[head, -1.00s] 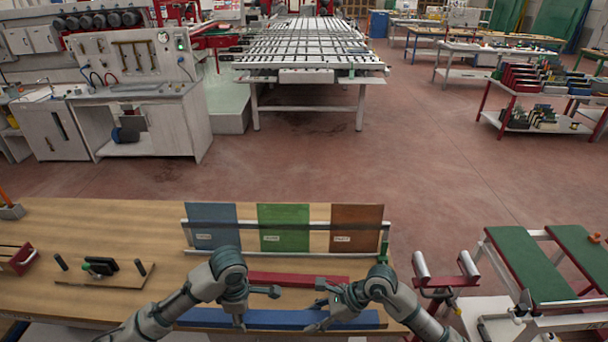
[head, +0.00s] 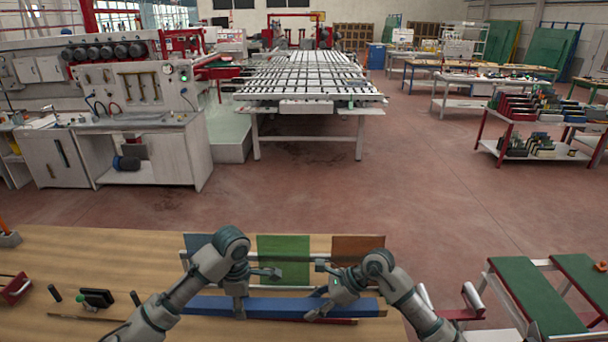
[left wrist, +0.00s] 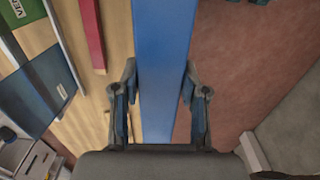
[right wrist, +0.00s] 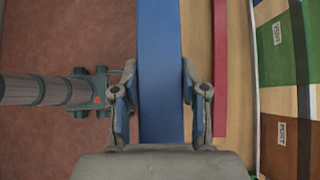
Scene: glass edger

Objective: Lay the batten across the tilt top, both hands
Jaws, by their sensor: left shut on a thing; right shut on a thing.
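A long blue bar, which I take as the batten (head: 280,306), runs left to right in front of me, above the wooden bench. My left gripper (head: 250,292) is shut across the bar left of its middle. My right gripper (head: 326,292) is shut across it right of its middle. The bar passes between the fingers in the left wrist view (left wrist: 163,70) and in the right wrist view (right wrist: 160,70). A large slatted table (head: 310,90) stands far ahead; I cannot tell surely whether it is the tilt top.
A red strip (right wrist: 220,70) lies on the bench (head: 120,250) beside the bar. Blue, green (head: 284,248) and brown panels stand in a rack behind it. A stand with green tops (head: 530,290) is at right. Open floor (head: 330,190) lies between bench and slatted table.

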